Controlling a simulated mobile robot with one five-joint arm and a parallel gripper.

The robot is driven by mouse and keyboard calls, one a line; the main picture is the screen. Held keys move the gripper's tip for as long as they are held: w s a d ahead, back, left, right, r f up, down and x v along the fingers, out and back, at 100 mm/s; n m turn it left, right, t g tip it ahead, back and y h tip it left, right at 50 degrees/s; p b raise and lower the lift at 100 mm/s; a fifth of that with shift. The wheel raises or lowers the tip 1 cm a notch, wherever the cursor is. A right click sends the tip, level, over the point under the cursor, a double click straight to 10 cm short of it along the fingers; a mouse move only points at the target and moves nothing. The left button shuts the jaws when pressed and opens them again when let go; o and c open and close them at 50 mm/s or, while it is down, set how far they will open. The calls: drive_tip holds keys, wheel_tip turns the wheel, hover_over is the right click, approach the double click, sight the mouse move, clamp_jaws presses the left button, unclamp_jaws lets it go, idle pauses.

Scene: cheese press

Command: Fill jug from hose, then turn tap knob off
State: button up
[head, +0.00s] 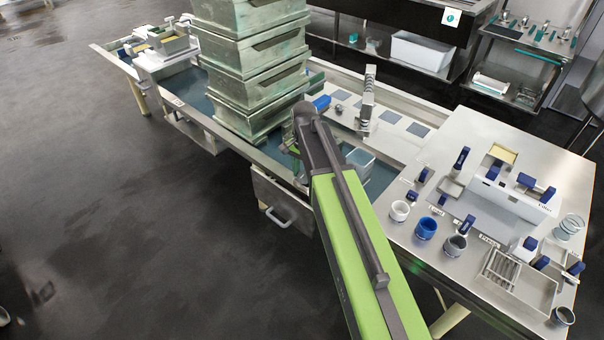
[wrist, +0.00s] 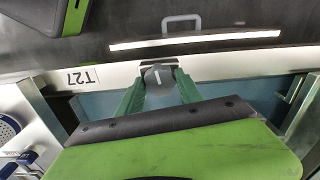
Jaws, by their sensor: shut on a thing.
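In the wrist view, my gripper (wrist: 158,88) has its two green fingers closed on either side of a dark grey round knob (wrist: 158,76) with a white line on its face. The knob sits at the metal rim of the trough. In the head view my arm hides the gripper and the knob. A clear, pale-blue square container (head: 360,157) stands in the trough just right of my arm; it may be the jug, and its fill level cannot be told. A blue cylindrical piece (head: 321,102) near the crates may be the hose end; no water stream shows.
A tall stack of greenish metal crates (head: 250,75) stands behind my arm on the long trough. A drawer-like box with a handle (head: 283,205) hangs at its front. A steel table (head: 470,160) at right carries cups, blue-handled tools and trays. The floor at left is clear.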

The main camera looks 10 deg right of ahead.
sight(304, 175)
drive_tip(key=shift+s+m, duration=0.15)
drive_tip(key=shift+m, duration=0.45)
drive_tip(key=shift+d, duration=0.1)
drive_tip(key=o, duration=1.3)
drive_tip(key=shift+c, duration=0.2)
drive_tip(key=shift+o, duration=0.3)
wheel_tip(304, 175, up, 17)
drive_tip(key=p, duration=1.7)
drive_tip(key=shift+r, duration=0.2)
